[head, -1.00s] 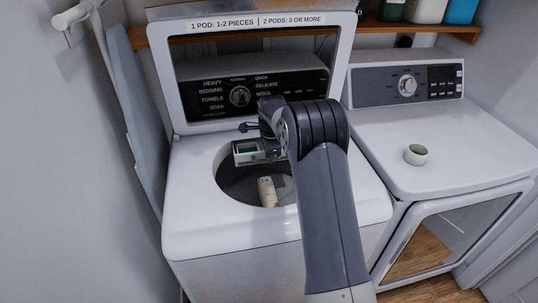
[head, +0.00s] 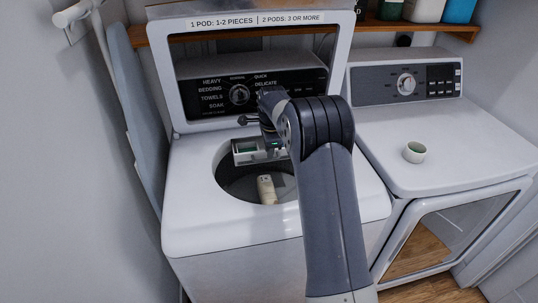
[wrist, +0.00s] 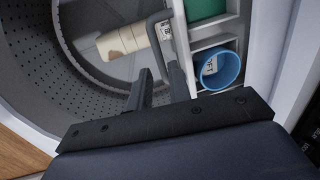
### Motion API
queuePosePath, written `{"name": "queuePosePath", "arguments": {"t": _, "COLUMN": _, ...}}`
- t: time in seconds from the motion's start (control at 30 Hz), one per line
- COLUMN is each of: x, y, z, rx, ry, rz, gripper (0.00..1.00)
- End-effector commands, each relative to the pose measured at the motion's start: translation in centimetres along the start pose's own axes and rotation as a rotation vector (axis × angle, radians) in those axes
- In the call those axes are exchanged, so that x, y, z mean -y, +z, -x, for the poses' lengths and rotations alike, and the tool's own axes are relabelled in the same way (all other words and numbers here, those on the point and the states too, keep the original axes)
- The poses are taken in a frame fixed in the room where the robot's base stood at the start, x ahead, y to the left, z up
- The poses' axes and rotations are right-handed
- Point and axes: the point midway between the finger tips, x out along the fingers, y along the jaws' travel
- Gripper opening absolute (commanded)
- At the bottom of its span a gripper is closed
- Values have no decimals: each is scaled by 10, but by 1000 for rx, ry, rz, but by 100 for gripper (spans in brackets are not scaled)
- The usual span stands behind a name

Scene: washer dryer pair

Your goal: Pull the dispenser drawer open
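The dispenser drawer (head: 243,157) sticks out over the washer tub from the back of its opening. In the wrist view the drawer (wrist: 205,44) shows pale walls, a green compartment and a round blue one. A dark bent handle (wrist: 153,27) stands along its front. My gripper (wrist: 160,84) is at this handle, its two dark fingers apart with a gap between them. The handle's lower end meets or passes behind the right finger; I cannot tell if they touch. In the head view my gripper (head: 262,125) is partly hidden by my wrist.
The washer lid (head: 341,75) stands open behind. A cream bottle (head: 266,190) lies in the tub (head: 232,185), and also shows in the wrist view (wrist: 122,42). A shelf (head: 440,31) runs behind.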

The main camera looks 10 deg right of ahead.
Motion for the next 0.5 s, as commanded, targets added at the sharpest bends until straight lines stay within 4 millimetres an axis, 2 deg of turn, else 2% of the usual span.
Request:
{"name": "queuePosePath", "arguments": {"t": 0.03, "x": 1, "y": 0, "z": 12, "rx": 0, "ry": -6, "rz": 0, "gripper": 19}}
{"name": "queuePosePath", "arguments": {"t": 0.23, "x": 1, "y": 0, "z": 52, "rx": 0, "ry": -5, "rz": 0, "gripper": 19}}
{"name": "queuePosePath", "arguments": {"t": 0.4, "x": 0, "y": 0, "z": 73, "rx": 0, "ry": -2, "rz": 0, "gripper": 19}}
{"name": "queuePosePath", "arguments": {"t": 0.5, "x": 0, "y": 0, "z": 78, "rx": 0, "ry": -2, "rz": 0, "gripper": 19}}
